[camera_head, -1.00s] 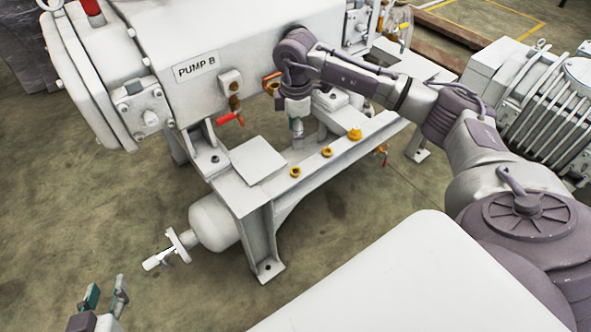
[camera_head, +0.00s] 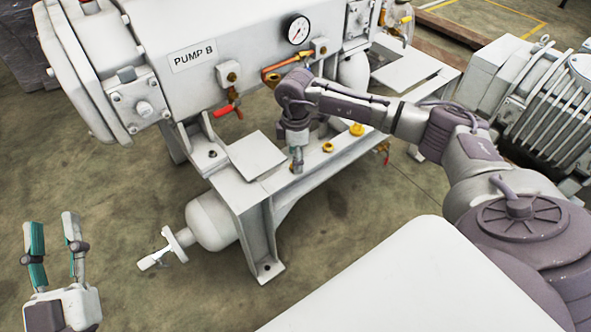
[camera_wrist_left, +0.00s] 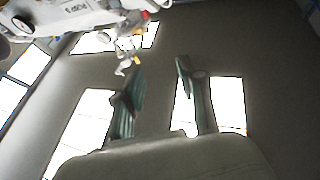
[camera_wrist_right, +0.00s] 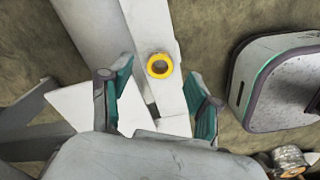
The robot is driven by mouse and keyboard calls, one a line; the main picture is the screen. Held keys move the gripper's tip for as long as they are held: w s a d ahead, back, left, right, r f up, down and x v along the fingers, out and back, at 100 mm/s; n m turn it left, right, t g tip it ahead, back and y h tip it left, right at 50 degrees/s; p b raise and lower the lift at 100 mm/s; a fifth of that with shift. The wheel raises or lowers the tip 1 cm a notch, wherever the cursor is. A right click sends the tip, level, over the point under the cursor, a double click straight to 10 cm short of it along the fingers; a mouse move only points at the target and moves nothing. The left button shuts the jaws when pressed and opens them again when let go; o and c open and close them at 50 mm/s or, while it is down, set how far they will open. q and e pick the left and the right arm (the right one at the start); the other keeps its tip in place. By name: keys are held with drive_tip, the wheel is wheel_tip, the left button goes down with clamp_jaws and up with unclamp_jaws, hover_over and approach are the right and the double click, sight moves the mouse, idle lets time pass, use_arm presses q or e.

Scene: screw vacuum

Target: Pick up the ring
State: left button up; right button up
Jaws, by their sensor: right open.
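In the right wrist view a yellow ring (camera_wrist_right: 160,65) lies on a light grey beam (camera_wrist_right: 148,22), its dark centre showing. My right gripper (camera_head: 297,164) is open and empty, pointing down close to the beam's near end in the head view. In the right wrist view the ring appears between its fingertips; I see no contact. In the head view a yellow ring (camera_head: 328,147) and a larger yellow piece (camera_head: 357,129) sit farther along the beam. The near ring is mostly hidden by my right gripper there. My left gripper (camera_head: 50,220) is open and empty at lower left.
The PUMP B body (camera_head: 215,60) stands behind the beam, with a red-handled valve (camera_head: 228,107) and a gauge (camera_head: 298,29). A flat plate (camera_head: 257,154) lies beside the beam's near end. A white cylinder (camera_head: 212,222) sits below. Floor at lower left is clear.

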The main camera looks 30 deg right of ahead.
drive_tip(key=shift+f+b, duration=0.3)
drive_tip(key=shift+f, duration=0.9)
drive_tip(key=c, duration=0.9)
use_arm(q)
drive_tip(key=s+r+t, duration=0.2)
drive_tip(key=r, duration=0.1)
drive_tip(key=shift+r+t+h, duration=0.15)
drive_tip(key=shift+t+h, duration=0.25)
use_arm(e)
drive_tip(key=shift+c, duration=0.3)
drive_tip(key=shift+r, duration=0.15)
